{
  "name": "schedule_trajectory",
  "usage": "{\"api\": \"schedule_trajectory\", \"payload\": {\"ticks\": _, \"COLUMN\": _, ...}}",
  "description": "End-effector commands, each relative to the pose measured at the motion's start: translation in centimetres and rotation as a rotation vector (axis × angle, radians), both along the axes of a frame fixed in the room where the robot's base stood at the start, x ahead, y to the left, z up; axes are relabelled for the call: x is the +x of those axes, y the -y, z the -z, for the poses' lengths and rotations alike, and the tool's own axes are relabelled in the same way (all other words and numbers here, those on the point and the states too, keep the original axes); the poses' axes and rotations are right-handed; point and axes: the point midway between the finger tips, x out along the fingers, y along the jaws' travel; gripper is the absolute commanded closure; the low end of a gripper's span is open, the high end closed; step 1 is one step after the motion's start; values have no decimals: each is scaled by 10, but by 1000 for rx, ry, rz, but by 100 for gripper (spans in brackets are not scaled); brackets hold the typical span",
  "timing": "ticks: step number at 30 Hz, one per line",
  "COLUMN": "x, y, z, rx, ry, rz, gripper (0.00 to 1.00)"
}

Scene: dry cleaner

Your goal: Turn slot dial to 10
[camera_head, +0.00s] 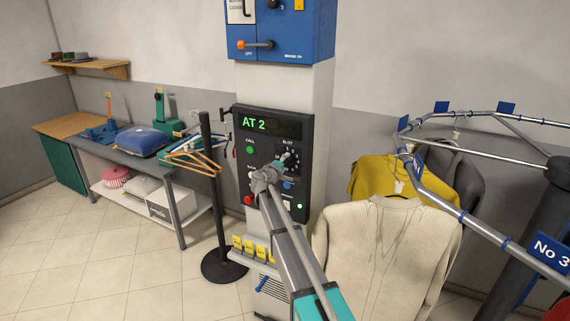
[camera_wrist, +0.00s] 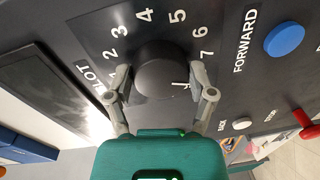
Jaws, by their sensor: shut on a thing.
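The slot dial (camera_wrist: 158,66) is a round black knob on a dark control panel (camera_head: 262,122). In the wrist view, numbers 2 to 7 show around its upper side; others are hidden by my gripper. A small white mark on the knob's face lies at its lower right, near the right finger, past the 7. My gripper (camera_wrist: 160,88) is shut on the dial, one finger on each side. In the head view, my gripper (camera_head: 279,165) covers most of the dial. The panel's display (camera_head: 268,124) reads "AT 2" in green.
A blue button (camera_wrist: 284,40) labelled FORWARD, a white button (camera_wrist: 241,123) and a red control (camera_wrist: 306,122) lie beside the dial. A black post (camera_head: 211,190) with hangers stands left. A garment rail (camera_head: 445,190) with clothes is close on the right.

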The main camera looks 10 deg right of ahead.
Motion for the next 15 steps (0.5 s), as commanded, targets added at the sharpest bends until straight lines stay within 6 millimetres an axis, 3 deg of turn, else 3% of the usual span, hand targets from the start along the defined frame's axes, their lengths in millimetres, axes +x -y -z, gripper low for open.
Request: {"api": "schedule_trajectory", "payload": {"ticks": 15, "x": 2, "y": 0, "z": 2, "rx": 392, "ry": 290, "rz": -4, "gripper": 77}}
